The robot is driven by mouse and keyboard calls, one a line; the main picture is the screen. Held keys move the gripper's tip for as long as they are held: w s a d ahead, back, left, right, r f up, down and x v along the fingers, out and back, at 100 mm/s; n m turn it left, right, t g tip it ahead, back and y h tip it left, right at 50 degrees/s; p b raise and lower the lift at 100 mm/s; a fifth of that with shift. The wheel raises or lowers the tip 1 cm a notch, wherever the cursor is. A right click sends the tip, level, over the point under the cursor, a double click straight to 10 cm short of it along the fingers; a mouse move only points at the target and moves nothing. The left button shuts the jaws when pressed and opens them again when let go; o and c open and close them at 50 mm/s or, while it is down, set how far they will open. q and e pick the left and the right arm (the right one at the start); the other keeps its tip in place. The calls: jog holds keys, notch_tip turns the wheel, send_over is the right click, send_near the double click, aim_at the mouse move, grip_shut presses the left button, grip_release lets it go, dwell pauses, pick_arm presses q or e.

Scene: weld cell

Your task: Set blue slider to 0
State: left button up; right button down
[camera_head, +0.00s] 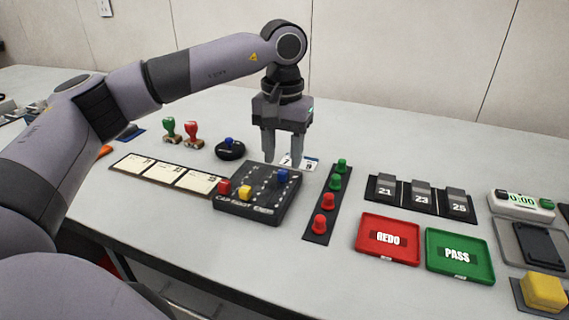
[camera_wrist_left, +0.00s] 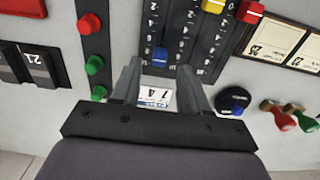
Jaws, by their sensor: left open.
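The black slider box (camera_head: 255,207) stands on the table, with red (camera_head: 224,187), yellow (camera_head: 245,192) and blue (camera_head: 282,175) slider knobs. The blue knob is at the far end of its track in the head view, the red and yellow knobs at the near end. My left gripper (camera_head: 285,157) points down above the box's far edge, open and empty. In the left wrist view the blue knob (camera_wrist_left: 159,55) lies between the open fingertips in the picture; contact cannot be told. Numbers line the tracks, but the blue setting is unclear. My right gripper is not in view.
A small numbered card (camera_wrist_left: 154,97) lies behind the box under the gripper. A strip with red and green knobs (camera_head: 325,205) stands to the right, a round blue-knobbed dial (camera_head: 230,150) and stamps (camera_head: 193,133) to the left. REDO (camera_head: 389,258) and PASS (camera_head: 461,270) trays lie front right.

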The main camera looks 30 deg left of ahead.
aim_at(283, 175)
pick_arm(q)
notch_tip(283, 175, down, 2)
jog(key=shift+f, duration=0.4)
grip_shut()
